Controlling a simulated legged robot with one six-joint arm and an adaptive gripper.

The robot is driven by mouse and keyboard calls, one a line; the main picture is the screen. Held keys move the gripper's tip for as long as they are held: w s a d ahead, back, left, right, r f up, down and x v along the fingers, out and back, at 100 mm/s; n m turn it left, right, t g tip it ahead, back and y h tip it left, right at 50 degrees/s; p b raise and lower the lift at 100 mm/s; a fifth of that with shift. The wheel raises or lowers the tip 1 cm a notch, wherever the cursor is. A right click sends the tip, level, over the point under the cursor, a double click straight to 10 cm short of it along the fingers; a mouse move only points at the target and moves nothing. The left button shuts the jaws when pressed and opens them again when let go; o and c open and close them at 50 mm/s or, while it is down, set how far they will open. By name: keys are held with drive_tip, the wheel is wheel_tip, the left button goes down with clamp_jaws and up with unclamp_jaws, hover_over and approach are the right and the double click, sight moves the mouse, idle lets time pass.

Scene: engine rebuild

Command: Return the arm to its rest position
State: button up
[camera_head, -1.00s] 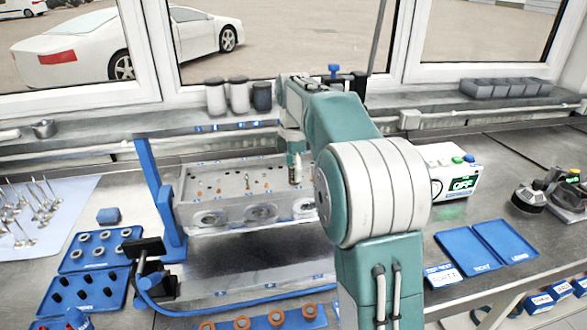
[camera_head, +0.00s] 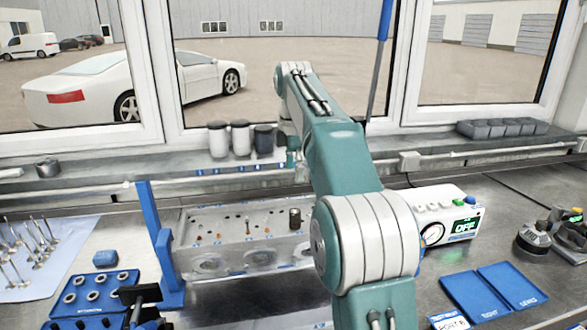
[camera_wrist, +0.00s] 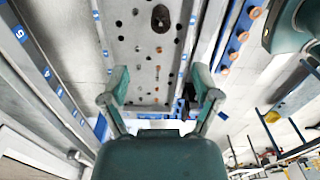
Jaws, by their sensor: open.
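My arm rises in front of the bench in the head view, with its far end above the back of the engine block (camera_head: 215,245). In the wrist view my gripper (camera_wrist: 160,92) is open, and its two teal fingers are well apart with nothing between them. In the head view the gripper is mostly hidden behind my arm. A dark cylinder (camera_head: 295,218) stands on the right part of the block's top, apart from the gripper. It also shows in the wrist view (camera_wrist: 160,18), beyond the fingertips.
A blue post (camera_head: 160,240) stands at the block's left end. Jars (camera_head: 240,138) stand on the sill behind. A white tester box (camera_head: 445,215) reading OFF and blue trays (camera_head: 478,296) lie to the right. A ring tray (camera_head: 88,298) and valves (camera_head: 35,245) on a cloth lie left.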

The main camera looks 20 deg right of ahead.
drive_tip(key=s+a+m+t, duration=0.1)
drive_tip(key=s+a+m, duration=0.25)
drive_tip(key=s, duration=0.35)
drive_tip(key=s+a+m+t, duration=0.2)
drive_tip(key=s+a+m, duration=0.15)
drive_tip(key=s, duration=0.25)
drive_tip(key=s+a+f+m+t, duration=0.2)
drive_tip(key=s+a+f+m, duration=0.2)
drive_tip(key=s+f+m, duration=0.6)
drive_tip(key=s+f, duration=0.2)
drive_tip(key=s, duration=0.5)
drive_tip(key=shift+f+t, duration=0.3)
idle(0.4)
